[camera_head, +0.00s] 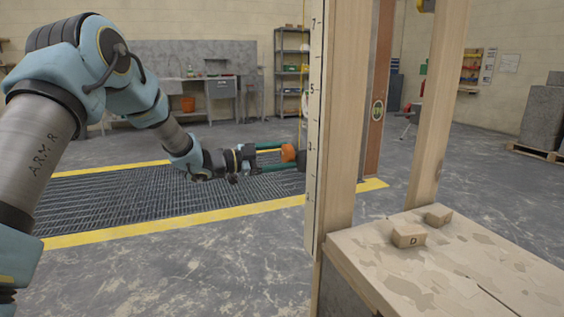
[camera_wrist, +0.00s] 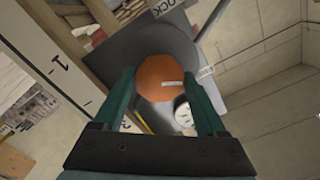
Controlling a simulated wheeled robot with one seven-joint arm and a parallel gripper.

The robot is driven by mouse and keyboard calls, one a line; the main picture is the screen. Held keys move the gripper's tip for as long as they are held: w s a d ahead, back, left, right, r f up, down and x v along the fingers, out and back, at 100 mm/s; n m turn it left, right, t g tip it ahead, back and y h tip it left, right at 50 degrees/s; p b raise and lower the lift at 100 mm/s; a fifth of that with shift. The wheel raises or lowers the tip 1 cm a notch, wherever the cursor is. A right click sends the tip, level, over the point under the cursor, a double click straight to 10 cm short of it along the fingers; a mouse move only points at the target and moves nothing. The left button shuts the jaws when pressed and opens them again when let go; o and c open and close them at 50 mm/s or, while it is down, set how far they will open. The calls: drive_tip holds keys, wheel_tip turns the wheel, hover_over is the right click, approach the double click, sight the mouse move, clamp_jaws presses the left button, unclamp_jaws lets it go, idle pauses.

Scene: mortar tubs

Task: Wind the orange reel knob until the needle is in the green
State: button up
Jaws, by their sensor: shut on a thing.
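The orange reel knob (camera_wrist: 160,72) is round, with a pale mark on its face, and sits in front of a dark grey drum (camera_wrist: 165,42) in the wrist view. My gripper (camera_wrist: 158,88) has its green fingers on opposite sides of the knob and is shut on it. A white round dial (camera_wrist: 182,112) shows beside the right finger, partly hidden by it. I cannot read its needle or any green zone. In the head view, the knob (camera_head: 288,153) is at my gripper (camera_head: 292,156), just left of a wooden post, which hides what lies behind.
The wooden post (camera_head: 345,120) with a numbered scale (camera_head: 314,140) stands close right of my gripper. A splattered table (camera_head: 440,270) with two small blocks is at front right. A floor grating (camera_head: 110,205) edged in yellow lies under my arm. Open floor is at left front.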

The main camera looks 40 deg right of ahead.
idle(0.3)
drive_tip(key=o, duration=1.3)
drive_tip(key=v, duration=1)
drive_tip(key=shift+w+a, duration=0.15)
drive_tip(key=shift+a, duration=0.25)
drive_tip(key=shift+w, duration=0.1)
